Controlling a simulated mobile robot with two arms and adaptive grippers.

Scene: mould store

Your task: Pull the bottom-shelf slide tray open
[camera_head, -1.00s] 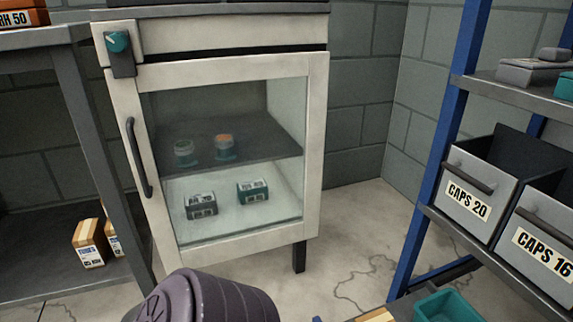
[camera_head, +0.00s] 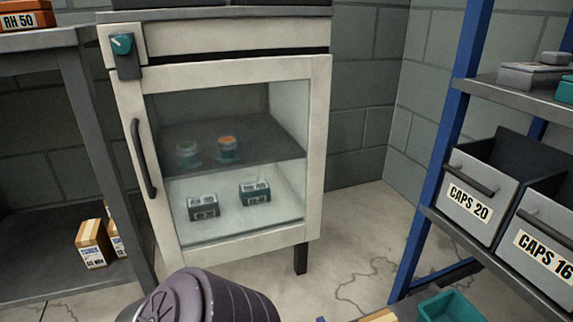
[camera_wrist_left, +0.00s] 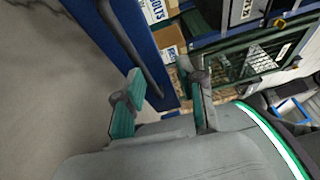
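My left gripper (camera_wrist_left: 162,80) shows in the left wrist view with its two teal-padded fingers apart. In the head view, a teal bin (camera_head: 452,306) shows low on the blue rack (camera_head: 437,130), cut by the bottom edge. No slide tray is clearly seen there. My right gripper is not in view.
A white cabinet (camera_head: 225,72) with a closed glass door stands in the middle, small boxes and jars inside. Grey bins labelled CAPS 20 (camera_head: 468,200) and CAPS 16 (camera_head: 543,247) sit on the rack. A grey bench (camera_head: 60,38) is at left. Floor (camera_head: 345,255) shows between cabinet and rack.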

